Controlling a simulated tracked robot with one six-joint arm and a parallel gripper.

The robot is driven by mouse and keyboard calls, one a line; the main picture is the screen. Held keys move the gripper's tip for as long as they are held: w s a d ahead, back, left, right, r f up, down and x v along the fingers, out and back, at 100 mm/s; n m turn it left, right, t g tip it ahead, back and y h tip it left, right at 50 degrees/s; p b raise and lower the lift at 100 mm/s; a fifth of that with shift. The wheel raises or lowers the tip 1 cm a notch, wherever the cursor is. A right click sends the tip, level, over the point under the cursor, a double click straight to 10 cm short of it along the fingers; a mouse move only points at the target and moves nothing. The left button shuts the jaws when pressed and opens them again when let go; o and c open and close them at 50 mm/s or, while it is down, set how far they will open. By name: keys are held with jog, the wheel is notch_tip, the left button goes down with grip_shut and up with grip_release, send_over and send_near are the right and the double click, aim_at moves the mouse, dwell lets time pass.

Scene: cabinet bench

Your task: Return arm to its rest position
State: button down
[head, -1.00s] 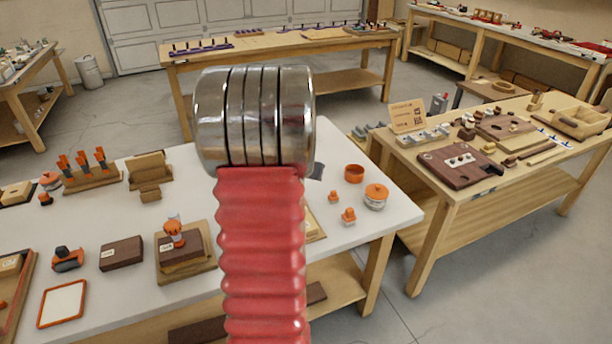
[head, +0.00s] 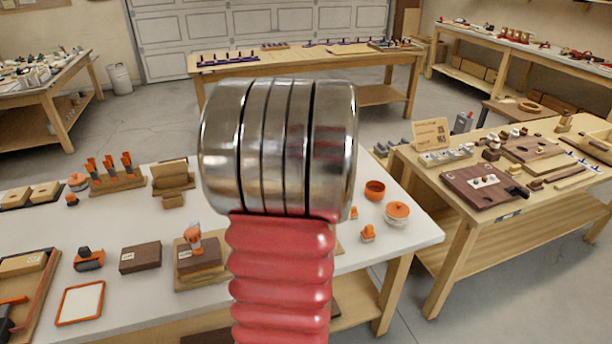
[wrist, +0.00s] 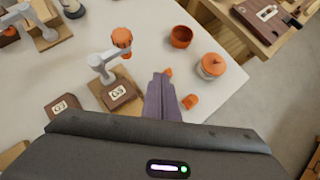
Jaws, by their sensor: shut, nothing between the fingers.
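My gripper (wrist: 160,88) shows in the wrist view as two grey fingers lying together, shut and empty. It is above the white-topped bench (head: 130,230). In the head view my own red sleeve and metal wrist fill the middle and hide part of the bench; the fingers do not show there. In the wrist view a dark block on a wooden base (wrist: 118,96) with an orange-topped grey piece (wrist: 121,38) is left of the fingers. An orange bowl (wrist: 181,37) and a jar with an orange lid (wrist: 212,66) are to the right.
In the head view a second bench (head: 470,230) with dark wooden boards stands at the right. Orange tools in a wooden rack (head: 115,170), a dark block (head: 140,257) and an orange-framed panel (head: 80,302) are on the white bench. Concrete floor lies between the benches.

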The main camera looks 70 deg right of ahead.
dwell(0.4)
jog(key=w+a+r+m+t+y, duration=0.1)
jog(key=w+a+r+m, duration=0.2)
jog(key=w+a, duration=0.5)
jog(key=w+a+r+m+t, duration=0.2)
jog(key=w+a+r+m, duration=0.15)
jog(key=w+a, duration=0.5)
jog(key=w+a+r+m+t+y, duration=0.1)
jog(key=w+a+r+m, duration=0.2)
jog(key=w+a, duration=0.55)
jog(key=s+a+m+t+y, duration=0.1)
jog(key=s+a+m+y, duration=0.1)
jog(key=a, duration=1.5)
jog(key=s+a+m+t+y, duration=0.1)
jog(key=s+a+m+y, duration=0.2)
jog(key=a, duration=1.5)
jog(key=shift+s+a+m+t+y, duration=0.15)
jog(key=shift+a+m+t+y, duration=0.15)
jog(key=shift+m+y, duration=0.8)
jog(key=shift+f, duration=0.1)
jog(key=shift+d, duration=0.1)
